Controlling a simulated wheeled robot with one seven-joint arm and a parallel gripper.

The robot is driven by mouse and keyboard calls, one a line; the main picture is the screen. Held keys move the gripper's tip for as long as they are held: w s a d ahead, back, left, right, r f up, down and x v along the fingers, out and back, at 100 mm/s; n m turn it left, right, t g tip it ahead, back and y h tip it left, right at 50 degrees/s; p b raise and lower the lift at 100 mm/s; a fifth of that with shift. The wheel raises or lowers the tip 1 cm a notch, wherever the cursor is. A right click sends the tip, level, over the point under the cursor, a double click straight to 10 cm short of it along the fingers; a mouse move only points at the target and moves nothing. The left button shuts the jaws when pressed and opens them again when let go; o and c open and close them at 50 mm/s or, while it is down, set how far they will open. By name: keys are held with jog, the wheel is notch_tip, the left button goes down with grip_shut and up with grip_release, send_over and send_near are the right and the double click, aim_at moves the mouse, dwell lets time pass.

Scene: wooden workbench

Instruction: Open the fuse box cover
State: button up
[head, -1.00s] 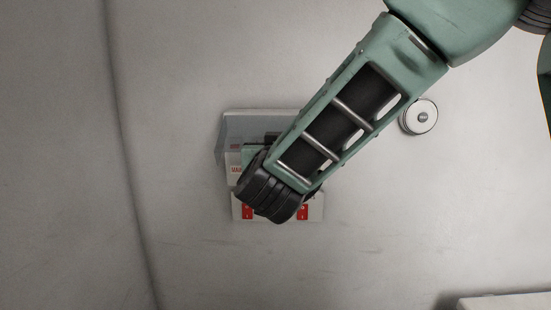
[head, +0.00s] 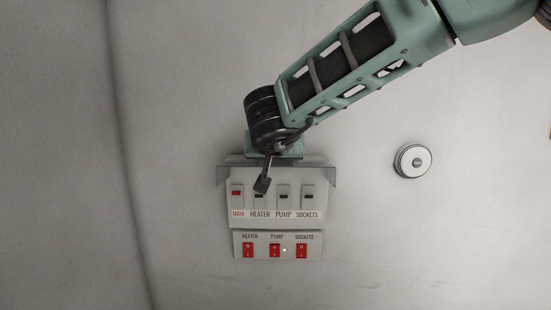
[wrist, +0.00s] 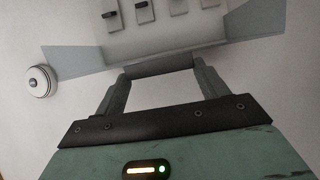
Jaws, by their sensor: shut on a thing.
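The fuse box (head: 315,212) is on the pale wall in the head view, with a row of breakers labelled MAIN, HEATER, PUMP and SOCKETS exposed. Its grey see-through cover (head: 328,176) is swung up and shows as a narrow band across the box top; it also shows in the wrist view (wrist: 75,60). My gripper (wrist: 160,68) is shut on the cover's edge bar, between its two fingers.
A round metal knob (head: 413,160) is on the wall to the right. The wall around the box is otherwise clear.

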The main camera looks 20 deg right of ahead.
jog(key=shift+w+d+r, duration=0.15)
jog(key=shift+w+r, duration=0.05)
jog(key=shift+r, duration=0.3)
jog(key=o, duration=1.4)
jog(key=shift+w, duration=0.1)
jog(key=shift+f, duration=0.15)
jog(key=b+v, duration=0.3)
jog(key=v, duration=1.4)
jog(key=shift+s+r+b, duration=0.2)
jog(key=shift+b, duration=0.15)
